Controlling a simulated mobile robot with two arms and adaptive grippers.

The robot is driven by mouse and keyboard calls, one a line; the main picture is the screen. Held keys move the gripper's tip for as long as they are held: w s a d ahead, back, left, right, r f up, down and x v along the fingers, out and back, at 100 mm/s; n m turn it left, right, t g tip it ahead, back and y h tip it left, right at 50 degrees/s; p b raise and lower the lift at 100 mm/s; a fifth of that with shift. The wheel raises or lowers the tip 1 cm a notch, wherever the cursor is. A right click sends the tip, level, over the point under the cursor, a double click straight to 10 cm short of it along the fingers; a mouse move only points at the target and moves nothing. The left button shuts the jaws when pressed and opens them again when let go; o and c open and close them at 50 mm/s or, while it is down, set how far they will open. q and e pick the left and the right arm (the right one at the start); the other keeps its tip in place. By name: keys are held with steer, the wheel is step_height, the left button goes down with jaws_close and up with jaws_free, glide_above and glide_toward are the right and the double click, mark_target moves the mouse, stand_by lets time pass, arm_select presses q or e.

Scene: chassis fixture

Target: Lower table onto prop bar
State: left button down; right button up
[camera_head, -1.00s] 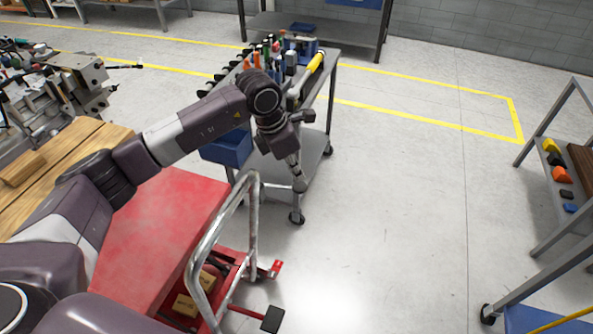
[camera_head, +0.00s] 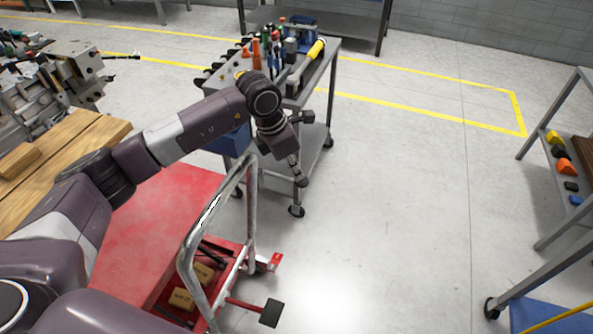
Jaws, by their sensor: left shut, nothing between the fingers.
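The red lift table (camera_head: 150,225) is at the lower left, partly hidden by my left arm. Its bent metal handle (camera_head: 212,215) stands at its right end. A red foot lever with a black pad (camera_head: 271,313) sticks out low at the right. Dark bars show in the gap under the top, but I cannot tell whether one is the prop bar. My left gripper (camera_head: 301,181) is shut and empty. It points down in the air, right of the handle and apart from it in the picture. My right gripper is not in view.
Small cardboard boxes (camera_head: 181,298) lie on the red base under the top. A grey tool cart (camera_head: 318,135) stands behind my left gripper. A wooden bench top (camera_head: 85,140) is at the left and a shelf rack (camera_head: 545,140) at the right. The middle floor is clear.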

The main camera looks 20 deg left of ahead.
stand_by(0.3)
arm_select(q)
steer(key=shift+r, duration=0.25)
step_height(320, 180, up, 6)
steer(key=p, duration=0.3)
steer(key=shift+r, duration=0.1)
